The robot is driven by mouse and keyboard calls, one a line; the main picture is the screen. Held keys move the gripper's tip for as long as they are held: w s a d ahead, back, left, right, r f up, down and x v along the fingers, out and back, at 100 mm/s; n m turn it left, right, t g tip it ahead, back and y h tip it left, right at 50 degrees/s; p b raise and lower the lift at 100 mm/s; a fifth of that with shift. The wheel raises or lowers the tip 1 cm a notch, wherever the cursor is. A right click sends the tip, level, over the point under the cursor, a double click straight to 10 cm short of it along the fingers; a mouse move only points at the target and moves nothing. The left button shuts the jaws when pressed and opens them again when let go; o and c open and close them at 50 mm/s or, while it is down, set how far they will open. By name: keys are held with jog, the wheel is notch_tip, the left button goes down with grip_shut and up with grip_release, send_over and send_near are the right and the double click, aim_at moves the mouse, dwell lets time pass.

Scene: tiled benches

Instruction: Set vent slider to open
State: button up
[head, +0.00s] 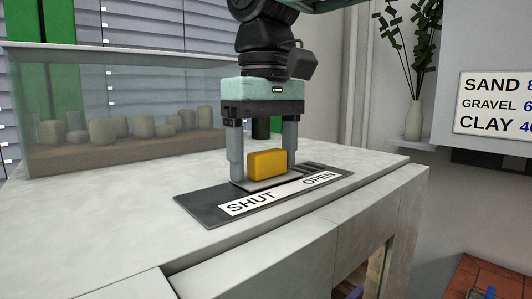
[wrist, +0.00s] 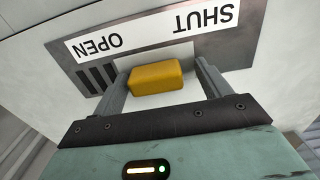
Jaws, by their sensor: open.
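The vent slider has a yellow block knob (head: 266,164) on a pale sliding plate, set in a dark base plate (head: 196,208) on the bench top. A white label strip (head: 275,197) reads SHUT at the left and OPEN at the right in the head view. The knob stands around the middle of the strip. My gripper (head: 264,168) is open, pointing down, with one finger on either side of the knob. In the wrist view the knob (wrist: 156,77) lies between the fingers, close to the left one, with a gap to the right one. Contact is unclear.
Dark vent slots (wrist: 97,78) show at the OPEN end. A glass tank with stones (head: 120,120) stands on the bench at the back left. A vase with a plant (head: 413,120) is at the back right. The bench top (head: 90,220) left of the slider is clear.

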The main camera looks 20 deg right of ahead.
aim_at(265, 152)
notch_tip(265, 152, up, 17)
jog(key=p, duration=0.2)
jog(key=shift+r, duration=0.2)
dwell(0.4)
dwell(0.6)
